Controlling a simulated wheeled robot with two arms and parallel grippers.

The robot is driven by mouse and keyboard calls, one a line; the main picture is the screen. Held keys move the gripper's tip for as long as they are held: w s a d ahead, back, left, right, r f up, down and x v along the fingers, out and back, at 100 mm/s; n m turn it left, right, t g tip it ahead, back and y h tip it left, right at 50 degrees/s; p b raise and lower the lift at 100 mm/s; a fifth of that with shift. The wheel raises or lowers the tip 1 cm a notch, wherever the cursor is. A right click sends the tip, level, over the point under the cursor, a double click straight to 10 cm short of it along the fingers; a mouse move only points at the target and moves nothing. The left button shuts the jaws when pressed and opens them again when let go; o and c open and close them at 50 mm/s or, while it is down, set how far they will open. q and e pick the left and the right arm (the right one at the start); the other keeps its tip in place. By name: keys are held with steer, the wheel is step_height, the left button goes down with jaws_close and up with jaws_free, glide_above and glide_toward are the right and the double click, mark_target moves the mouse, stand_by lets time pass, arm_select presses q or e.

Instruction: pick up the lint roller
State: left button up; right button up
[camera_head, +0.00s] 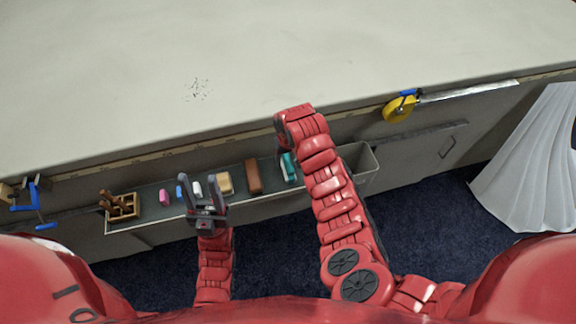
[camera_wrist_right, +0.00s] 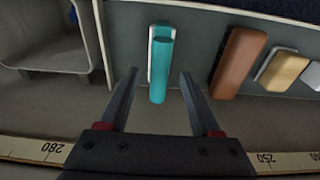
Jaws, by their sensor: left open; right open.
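The lint roller, a teal cylinder with a white part behind it, lies in the shelf tray along the table's side in the head view (camera_head: 289,168). It also shows upright in the right wrist view (camera_wrist_right: 160,85). My right gripper (camera_wrist_right: 159,72) is open, with its two fingertips on either side of the roller's lower end and nothing held. In the head view my right forearm hides that gripper. My left gripper (camera_head: 201,177) is open and empty, in front of the tray's left part.
The tray (camera_head: 150,213) also holds a brown block (camera_head: 253,177), a tan block (camera_head: 225,182), a pink item (camera_head: 164,197) and a wooden holder (camera_head: 122,207). A grey bin (camera_head: 362,168) adjoins on the right. A yellow tape measure (camera_head: 399,108) hangs on the table's edge. The tabletop (camera_head: 330,50) is clear.

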steer(key=shift+w+f, duration=0.15)
steer(key=shift+f, duration=0.6)
steer(key=shift+w+f, duration=0.1)
steer(key=shift+f, duration=0.6)
jaws_close()
